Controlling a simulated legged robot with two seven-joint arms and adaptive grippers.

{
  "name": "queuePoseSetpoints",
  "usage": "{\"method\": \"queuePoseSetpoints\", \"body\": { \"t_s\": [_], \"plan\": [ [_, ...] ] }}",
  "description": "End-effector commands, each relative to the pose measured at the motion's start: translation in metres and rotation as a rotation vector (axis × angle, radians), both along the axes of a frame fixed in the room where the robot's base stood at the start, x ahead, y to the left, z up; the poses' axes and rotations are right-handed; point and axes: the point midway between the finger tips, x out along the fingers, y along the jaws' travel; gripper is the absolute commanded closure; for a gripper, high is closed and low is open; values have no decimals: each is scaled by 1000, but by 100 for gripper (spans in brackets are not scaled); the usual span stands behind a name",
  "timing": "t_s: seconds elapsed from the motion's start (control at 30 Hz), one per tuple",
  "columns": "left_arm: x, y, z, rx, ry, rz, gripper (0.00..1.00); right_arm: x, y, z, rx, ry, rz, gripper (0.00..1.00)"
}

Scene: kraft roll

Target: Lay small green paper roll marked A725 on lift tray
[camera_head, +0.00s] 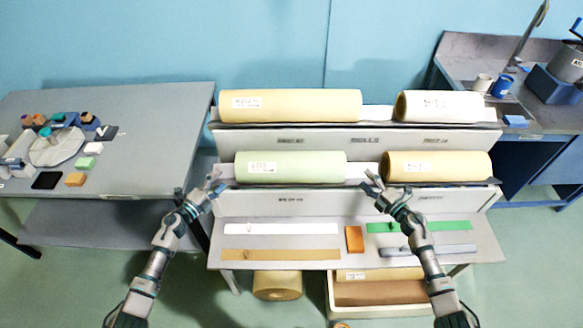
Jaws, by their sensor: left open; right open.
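A pale green paper roll (310,167) lies on its side on the left of the rack's lower shelf, with a white label too small to read. My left gripper (215,182) is open and empty, just left of the roll's left end. My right gripper (373,182) is open and empty, near the roll's right end and in front of the neighbouring yellow roll's left end. I cannot tell which surface is the lift tray.
Yellow roll (440,166) shares the shelf; another yellow roll (290,105) and white roll (440,106) lie above. The ledge (300,240) holds flat strips and an orange block (354,239). Cluttered grey table (150,110) stands left, blue bench (540,150) right.

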Motion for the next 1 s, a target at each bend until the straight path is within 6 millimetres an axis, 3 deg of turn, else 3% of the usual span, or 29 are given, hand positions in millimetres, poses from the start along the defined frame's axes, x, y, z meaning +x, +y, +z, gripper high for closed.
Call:
{"method": "queuePoseSetpoints", "body": {
  "t_s": [0.3, 0.5, 0.7, 1.0],
  "plan": [
    [55, -29, 0, -11, 0, 1, 26, 54, 46, 4, -5, -2, 2, 35],
    [85, -49, 0, -8, 0, 2, 26, 83, 63, 3, -3, -1, 0, 35],
    [99, -62, 0, -3, -1, 1, 26, 97, 69, 2, -1, -2, 1, 35],
    [102, -63, 0, -6, -1, -1, 26, 100, 75, 1, -5, -2, 3, 35]
  ]
}}
